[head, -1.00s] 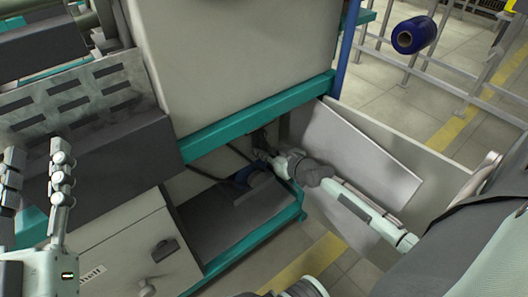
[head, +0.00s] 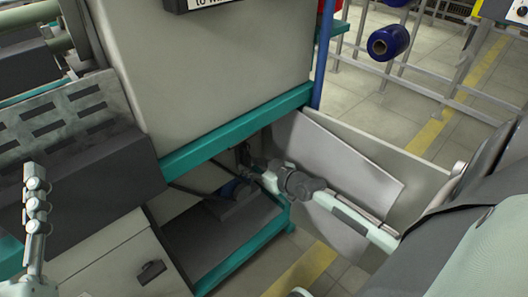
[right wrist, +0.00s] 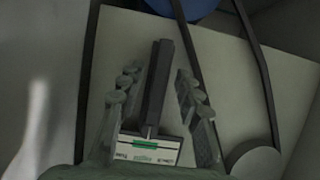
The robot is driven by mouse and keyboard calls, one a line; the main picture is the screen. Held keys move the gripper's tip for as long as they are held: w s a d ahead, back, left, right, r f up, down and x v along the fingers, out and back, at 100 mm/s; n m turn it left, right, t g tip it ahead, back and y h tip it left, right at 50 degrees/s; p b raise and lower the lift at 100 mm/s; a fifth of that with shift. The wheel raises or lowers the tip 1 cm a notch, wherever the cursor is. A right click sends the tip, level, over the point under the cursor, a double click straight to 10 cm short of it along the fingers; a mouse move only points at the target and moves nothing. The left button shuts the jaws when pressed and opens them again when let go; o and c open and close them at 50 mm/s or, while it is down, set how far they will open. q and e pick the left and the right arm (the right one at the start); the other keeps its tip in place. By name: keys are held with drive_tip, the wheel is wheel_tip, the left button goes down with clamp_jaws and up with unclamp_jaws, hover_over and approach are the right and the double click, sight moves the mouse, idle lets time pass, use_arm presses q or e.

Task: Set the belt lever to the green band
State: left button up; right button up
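The belt lever (right wrist: 158,82) is a dark bar in the right wrist view, standing over a small white scale plate (right wrist: 127,147). The plate carries a green band (right wrist: 146,144), and the lever's thin lower end meets the plate close to this band. My right gripper (right wrist: 157,75) is open, with one finger on each side of the lever and visible gaps to both. In the head view my right gripper (head: 248,165) reaches into the machine's dark lower opening; the lever is hidden there. My left gripper (head: 36,203) is upright at the left edge, only partly in view.
Dark belts (right wrist: 258,70) run beside the fingers, and a blue part (right wrist: 182,8) sits above. A teal beam (head: 235,130) crosses above the opening. A grey slanted panel (head: 340,180) stands close behind my right forearm. A grey cabinet (head: 110,262) is at lower left.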

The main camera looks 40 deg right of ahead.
drive_tip(key=v, duration=0.9)
drive_tip(key=shift+s+r, duration=0.2)
drive_tip(key=shift+s, duration=0.15)
